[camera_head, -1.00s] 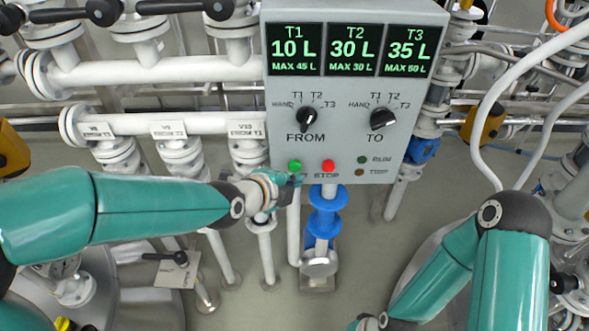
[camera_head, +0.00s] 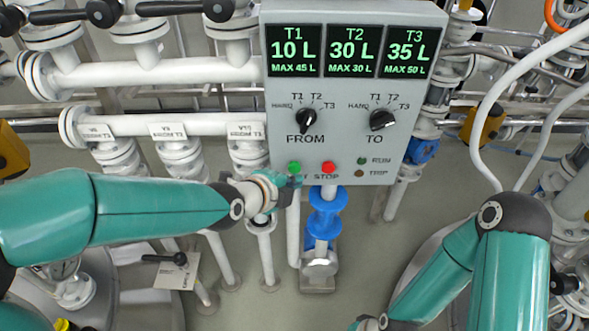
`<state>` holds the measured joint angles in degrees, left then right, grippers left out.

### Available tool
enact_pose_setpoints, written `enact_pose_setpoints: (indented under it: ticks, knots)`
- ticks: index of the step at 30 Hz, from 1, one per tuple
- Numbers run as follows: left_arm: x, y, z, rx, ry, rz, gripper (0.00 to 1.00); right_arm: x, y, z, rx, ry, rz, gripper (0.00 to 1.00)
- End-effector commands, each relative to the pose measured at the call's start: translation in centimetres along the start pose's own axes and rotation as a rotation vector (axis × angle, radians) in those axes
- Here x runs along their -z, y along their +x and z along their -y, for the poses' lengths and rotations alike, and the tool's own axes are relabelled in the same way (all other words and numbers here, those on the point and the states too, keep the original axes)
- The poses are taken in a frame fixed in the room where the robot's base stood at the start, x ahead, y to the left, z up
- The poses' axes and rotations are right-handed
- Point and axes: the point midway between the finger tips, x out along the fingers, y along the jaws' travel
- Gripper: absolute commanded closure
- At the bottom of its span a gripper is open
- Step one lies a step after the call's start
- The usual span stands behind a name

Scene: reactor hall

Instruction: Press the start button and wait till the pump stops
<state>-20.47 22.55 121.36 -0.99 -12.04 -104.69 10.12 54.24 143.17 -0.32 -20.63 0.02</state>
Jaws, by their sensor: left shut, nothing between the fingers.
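The grey control panel (camera_head: 344,145) hangs upper middle in the head view. Its display (camera_head: 351,49) reads T1 10 L, T2 30 L, T3 35 L. The green start button (camera_head: 294,167) is at its lower left, beside the red stop button (camera_head: 328,168). The RUN lamp (camera_head: 362,160) is dark green and the TRIP lamp (camera_head: 359,173) dull brown. My left gripper (camera_head: 293,181) is shut and empty, just below the green button and covering most of its label; I cannot tell whether it touches the panel. My right gripper is out of view; only its arm shows.
The FROM knob (camera_head: 306,119) and TO knob (camera_head: 383,119) sit above the buttons; their exact settings are hard to read. White pipes (camera_head: 165,124) with flanges run left of the panel. A blue fitting (camera_head: 325,205) stands below it. White hoses (camera_head: 487,125) hang at the right.

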Motion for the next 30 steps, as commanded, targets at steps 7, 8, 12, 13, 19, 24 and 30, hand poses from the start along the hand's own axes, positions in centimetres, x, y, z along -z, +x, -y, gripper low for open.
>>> enact_pose_setpoints:
  ticks: [7,8,12,13,19,24,30]
  knots:
    - [-0.02,-0.02,0.0,0.0,0.0,0.0,1.0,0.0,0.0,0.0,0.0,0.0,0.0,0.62]
    - [-0.03,-0.02,0.0,0.0,0.0,0.001,1.0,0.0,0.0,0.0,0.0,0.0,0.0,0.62]
    - [-0.15,0.12,0.13,0.001,0.0,0.001,1.0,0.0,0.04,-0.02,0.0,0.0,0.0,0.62]
    - [-0.2,0.18,0.18,0.0,0.0,0.001,1.0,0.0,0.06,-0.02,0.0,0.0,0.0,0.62]
    - [-0.46,0.47,0.5,0.0,-0.001,0.001,1.0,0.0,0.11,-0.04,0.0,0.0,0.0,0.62]
    - [-0.47,0.46,0.51,0.0,-0.001,0.001,1.0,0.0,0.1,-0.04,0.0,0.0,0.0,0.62]
    - [-0.49,0.48,0.52,0.0,-0.001,0.001,1.0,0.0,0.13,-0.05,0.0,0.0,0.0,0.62]
